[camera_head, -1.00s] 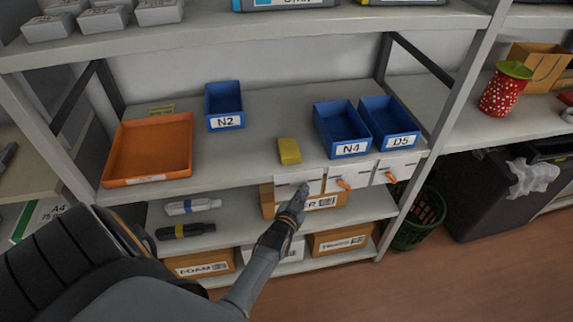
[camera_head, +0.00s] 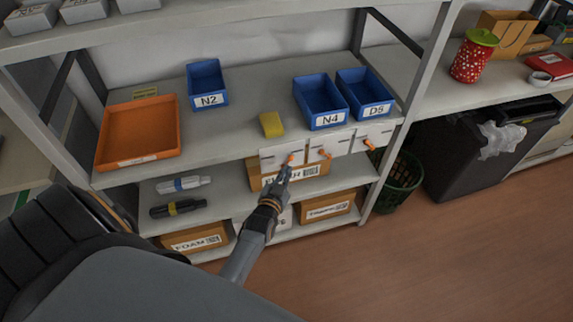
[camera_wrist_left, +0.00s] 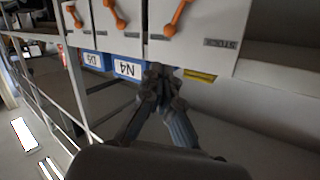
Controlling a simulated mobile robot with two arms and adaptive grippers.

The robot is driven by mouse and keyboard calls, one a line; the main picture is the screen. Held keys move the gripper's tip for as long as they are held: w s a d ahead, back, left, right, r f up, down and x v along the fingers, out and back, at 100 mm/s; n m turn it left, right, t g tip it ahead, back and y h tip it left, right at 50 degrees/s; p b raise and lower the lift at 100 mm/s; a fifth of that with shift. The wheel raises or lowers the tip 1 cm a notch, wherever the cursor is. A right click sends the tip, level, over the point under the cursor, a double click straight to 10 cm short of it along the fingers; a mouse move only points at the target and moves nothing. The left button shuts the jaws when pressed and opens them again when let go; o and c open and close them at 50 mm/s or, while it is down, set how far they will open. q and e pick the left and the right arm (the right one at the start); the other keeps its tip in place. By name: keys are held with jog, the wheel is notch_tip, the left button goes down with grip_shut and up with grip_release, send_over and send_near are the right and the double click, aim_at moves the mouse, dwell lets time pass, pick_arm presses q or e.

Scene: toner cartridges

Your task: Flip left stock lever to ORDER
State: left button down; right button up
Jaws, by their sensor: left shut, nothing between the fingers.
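Three white panels with orange levers sit along the front edge of the middle shelf. The left stock lever (camera_head: 291,159) is on the left panel (camera_head: 270,158); in the upside-down left wrist view, this lever (camera_wrist_left: 178,17) is the rightmost. I cannot tell its setting, and the panel print is too small to read. My left gripper (camera_head: 284,172) is shut and empty, just below the lever in the head view. Its fingers (camera_wrist_left: 160,82) show near the panel's edge in the wrist view; contact with the lever is not visible. My right gripper is not in view.
The middle lever (camera_head: 325,154) and right lever (camera_head: 369,145) are close beside. Above are a yellow block (camera_head: 271,124), blue bins N4 (camera_head: 320,100) and D5 (camera_head: 365,92), bin N2 (camera_head: 207,82) and an orange tray (camera_head: 138,130). Cardboard boxes (camera_head: 327,207) stand below.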

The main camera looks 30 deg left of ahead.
pick_arm(q)
jog(key=s+d+r+p, duration=0.2)
jog(key=s+p, duration=0.2)
jog(key=s, duration=0.1)
jog(key=shift+s+d+r, duration=0.15)
jog(key=shift+d+r, duration=0.05)
jog(key=shift+r, duration=0.1)
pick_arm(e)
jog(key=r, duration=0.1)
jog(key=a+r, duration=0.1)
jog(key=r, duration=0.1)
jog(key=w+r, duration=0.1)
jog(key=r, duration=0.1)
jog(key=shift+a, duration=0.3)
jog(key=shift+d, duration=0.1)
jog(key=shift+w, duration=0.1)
